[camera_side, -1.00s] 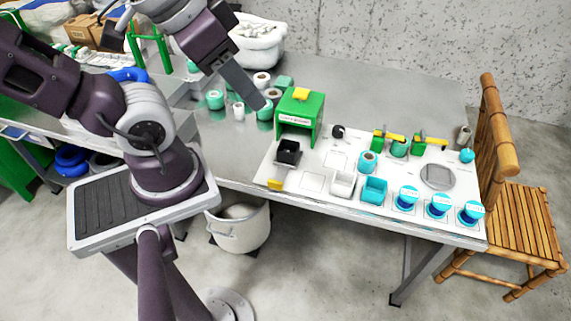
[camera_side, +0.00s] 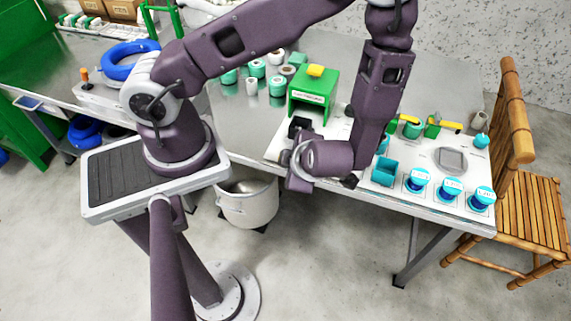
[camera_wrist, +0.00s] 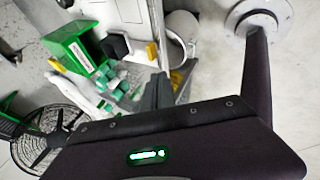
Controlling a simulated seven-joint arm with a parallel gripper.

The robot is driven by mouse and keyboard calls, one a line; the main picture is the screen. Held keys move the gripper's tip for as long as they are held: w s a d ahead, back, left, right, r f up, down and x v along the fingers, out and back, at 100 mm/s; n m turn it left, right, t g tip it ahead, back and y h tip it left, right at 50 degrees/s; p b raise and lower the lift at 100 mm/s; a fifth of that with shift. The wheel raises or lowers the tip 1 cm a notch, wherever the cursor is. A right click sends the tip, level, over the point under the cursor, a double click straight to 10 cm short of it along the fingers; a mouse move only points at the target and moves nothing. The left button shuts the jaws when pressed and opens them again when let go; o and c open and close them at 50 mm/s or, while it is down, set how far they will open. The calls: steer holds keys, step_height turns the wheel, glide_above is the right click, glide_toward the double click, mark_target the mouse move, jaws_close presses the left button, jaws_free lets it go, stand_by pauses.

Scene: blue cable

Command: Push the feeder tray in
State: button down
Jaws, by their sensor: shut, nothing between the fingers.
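The green feeder housing (camera_side: 313,93) with a yellow block on top stands on the table. The black feeder tray (camera_side: 299,126) sticks out at its front, partly hidden behind my wrist. In the wrist view the green housing (camera_wrist: 76,46) and the black tray (camera_wrist: 116,46) show at upper left. My gripper (camera_wrist: 160,78) is shut and empty in the wrist view, its dark fingers pointing up, with the tray up and left of them. In the side view my arm reaches over the table's front edge and my fingers cannot be made out.
A turquoise bin (camera_side: 384,172) and several blue-and-white cups stand to the right on the white board. A grey disc (camera_side: 451,160) lies behind them. A white bucket (camera_side: 247,203) stands on the floor below. A bamboo chair (camera_side: 525,190) is at the right.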

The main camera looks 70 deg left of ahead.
steer(key=w+a+f+m, duration=0.2)
steer(key=a+f+m, duration=0.1)
steer(key=a+f, duration=0.5)
step_height(320, 180, down, 3)
steer(key=shift+a+f, duration=0.2)
steer(key=w+a, duration=1)
